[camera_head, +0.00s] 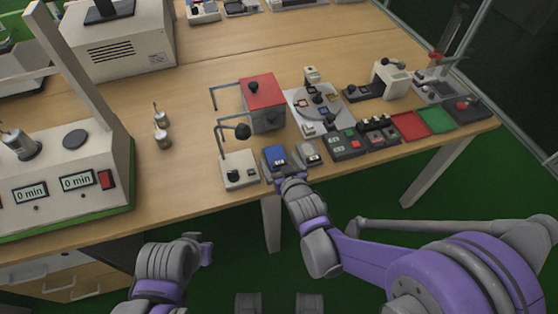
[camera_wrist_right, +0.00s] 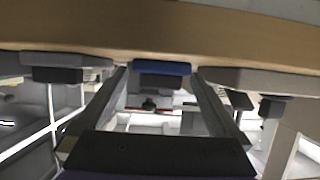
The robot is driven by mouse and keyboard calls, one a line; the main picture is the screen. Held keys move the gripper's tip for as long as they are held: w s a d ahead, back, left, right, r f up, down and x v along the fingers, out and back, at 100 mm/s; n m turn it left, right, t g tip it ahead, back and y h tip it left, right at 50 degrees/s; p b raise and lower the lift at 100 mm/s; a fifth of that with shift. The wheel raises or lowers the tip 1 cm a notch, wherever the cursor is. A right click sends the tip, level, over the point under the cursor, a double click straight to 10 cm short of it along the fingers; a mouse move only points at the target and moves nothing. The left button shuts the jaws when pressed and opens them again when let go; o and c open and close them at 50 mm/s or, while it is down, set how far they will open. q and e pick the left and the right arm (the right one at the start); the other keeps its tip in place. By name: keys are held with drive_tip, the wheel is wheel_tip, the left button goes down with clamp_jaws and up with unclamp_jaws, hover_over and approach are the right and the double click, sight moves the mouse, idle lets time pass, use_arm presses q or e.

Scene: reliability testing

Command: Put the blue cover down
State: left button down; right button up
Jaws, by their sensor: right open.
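The blue cover (camera_head: 275,155) is on a small device near the table's front edge, between a white switch box and a grey-topped device. In the right wrist view the blue cover (camera_wrist_right: 162,67) shows above a dark grey block, between the two fingers. I cannot tell its tilt exactly. My right gripper (camera_head: 286,178) is open just in front of the blue cover, at the table edge. In its wrist view the right gripper (camera_wrist_right: 160,85) has its fingers spread, with nothing clearly held. My left gripper (camera_head: 203,246) is low at the bottom, clear of the table; its jaws are unclear.
The white switch box (camera_head: 240,170) stands left of the cover, and the grey-topped device (camera_head: 308,153) stands close on its right. Behind is a red-topped box (camera_head: 262,92). A black button panel (camera_head: 345,144) is further right. Bare table lies to the left.

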drive_tip(key=p+v, duration=0.2)
drive_tip(key=v, duration=0.8)
drive_tip(key=shift+s+r, duration=0.2)
drive_tip(key=shift+s, duration=0.15)
